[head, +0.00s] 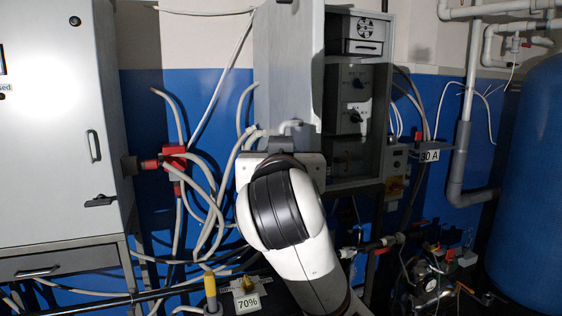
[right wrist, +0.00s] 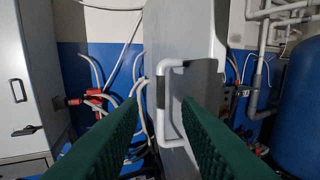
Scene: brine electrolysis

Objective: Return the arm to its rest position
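My right arm (head: 290,215) rises from the bottom centre of the head view and reaches toward an open grey cabinet door (head: 285,60). Its own links hide the gripper there. In the right wrist view my right gripper (right wrist: 160,103) shows two green ribbed fingers spread apart, with nothing clamped between them. A pale bar handle (right wrist: 164,105) on the cabinet door (right wrist: 200,75) stands upright in the gap seen between the fingers. I cannot tell how far ahead of the fingertips it is. The handle's top (head: 291,124) peeks out above my arm in the head view. My left gripper is out of view.
The open cabinet (head: 355,110) holds dials and a fan unit. A large grey cabinet (head: 55,130) stands left. Red connectors (head: 174,162) with loose cables hang between them. A blue tank (head: 530,180) and pipes stand right. A yellow-handled valve (head: 211,292) sits low in front.

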